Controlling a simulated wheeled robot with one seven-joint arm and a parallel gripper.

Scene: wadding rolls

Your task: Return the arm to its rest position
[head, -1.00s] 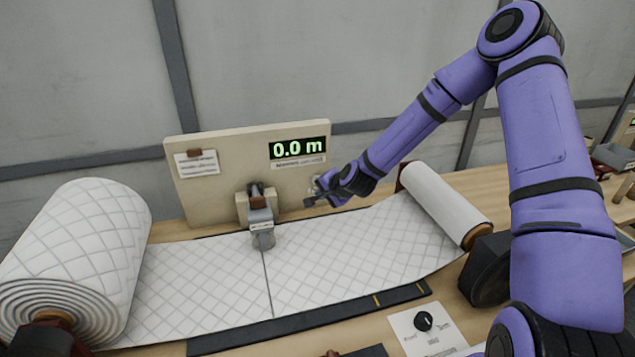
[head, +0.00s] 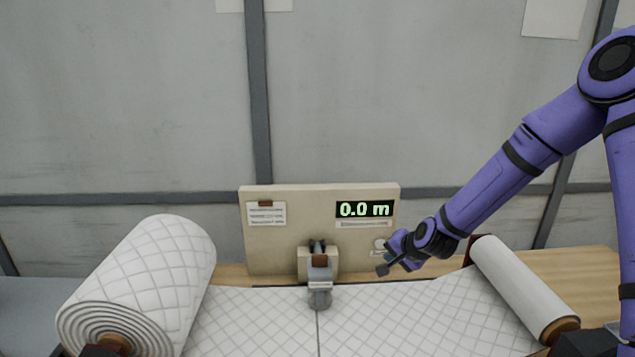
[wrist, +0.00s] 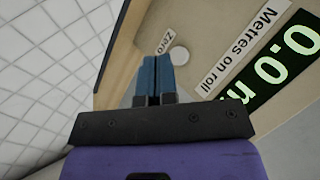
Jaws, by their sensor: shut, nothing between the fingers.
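My gripper (head: 384,269) is at the end of my purple arm in the head view, just in front of the lower right of the beige panel (head: 290,228) and above the quilted wadding (head: 400,315). In the wrist view its two blue fingers (wrist: 154,78) are together with nothing between them.
A thick wadding roll (head: 150,275) stands at the left and a thinner roll (head: 525,290) at the right. A grey clamp-like device (head: 319,280) sits over the wadding at the middle.

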